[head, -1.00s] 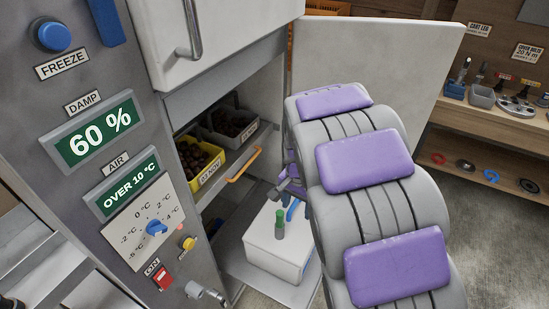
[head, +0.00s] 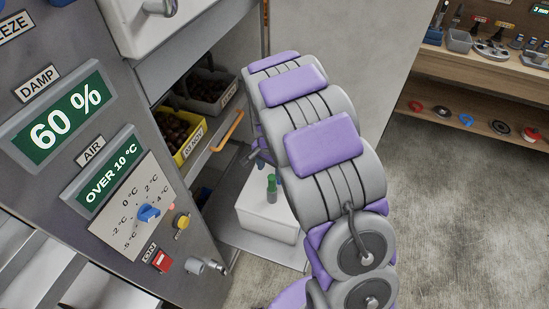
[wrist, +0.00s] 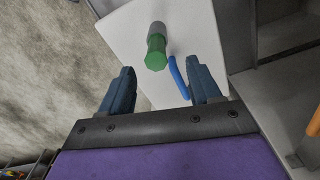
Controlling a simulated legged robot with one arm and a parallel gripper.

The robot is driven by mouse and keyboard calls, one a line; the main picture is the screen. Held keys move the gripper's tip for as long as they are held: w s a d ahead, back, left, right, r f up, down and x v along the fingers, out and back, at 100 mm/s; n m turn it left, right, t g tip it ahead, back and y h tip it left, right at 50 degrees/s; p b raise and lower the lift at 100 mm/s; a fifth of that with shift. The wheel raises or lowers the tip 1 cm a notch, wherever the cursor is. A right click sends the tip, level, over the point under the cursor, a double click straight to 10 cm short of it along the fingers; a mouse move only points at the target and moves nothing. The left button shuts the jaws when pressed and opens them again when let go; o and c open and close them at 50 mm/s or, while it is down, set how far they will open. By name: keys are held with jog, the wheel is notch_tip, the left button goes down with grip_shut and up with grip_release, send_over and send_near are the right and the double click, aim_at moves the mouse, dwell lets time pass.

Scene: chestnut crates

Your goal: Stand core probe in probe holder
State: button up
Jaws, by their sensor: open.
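A green-topped piece with a grey body (head: 271,188) stands on a white box (head: 262,222) in front of the cabinet. In the wrist view its green end (wrist: 156,53) lies near the gap between my fingertips. I cannot tell whether it is the core probe, the probe holder, or both together. A curved blue bar (wrist: 178,77) shows beside it over the white box top. My gripper (wrist: 160,68) is open, with its two dark blue fingers apart and nothing held. In the head view my arm hides most of the gripper.
The cabinet holds a yellow crate (head: 187,152) of chestnuts and a grey crate (head: 229,97) behind it. An orange handle (head: 229,130) sticks out beside the yellow crate. The control panel (head: 95,150) stands left. A workbench (head: 480,85) is at right; the floor before it is clear.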

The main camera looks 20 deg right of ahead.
aim_at(273, 176)
jog(key=f, duration=0.3)
jog(key=shift+s+a+f+b, duration=0.1)
jog(key=shift+a+f+b, duration=0.2)
jog(key=shift+a, duration=0.05)
jog(key=f, duration=0.1)
jog(key=d+f, duration=0.2)
jog(key=f, duration=0.1)
jog(key=shift+d+b, duration=0.25)
jog(key=shift+b, duration=0.1)
jog(key=shift+a+f, duration=0.1)
jog(key=shift+a, duration=0.95)
jog(key=shift+c, duration=0.2)
jog(key=shift+d, duration=0.1)
jog(key=shift+c, duration=0.8)
jog(key=shift+d, duration=0.75)
jog(key=c, duration=0.5)
jog(key=shift+c, duration=1.2)
jog(key=shift+a, duration=0.25)
jog(key=shift+c, duration=0.8)
jog(key=o, duration=0.5)
jog(key=shift+a, duration=0.4)
jog(key=c, duration=0.3)
jog(key=shift+d, duration=0.3)
grip_shut()
jog(key=shift+d, duration=0.2)
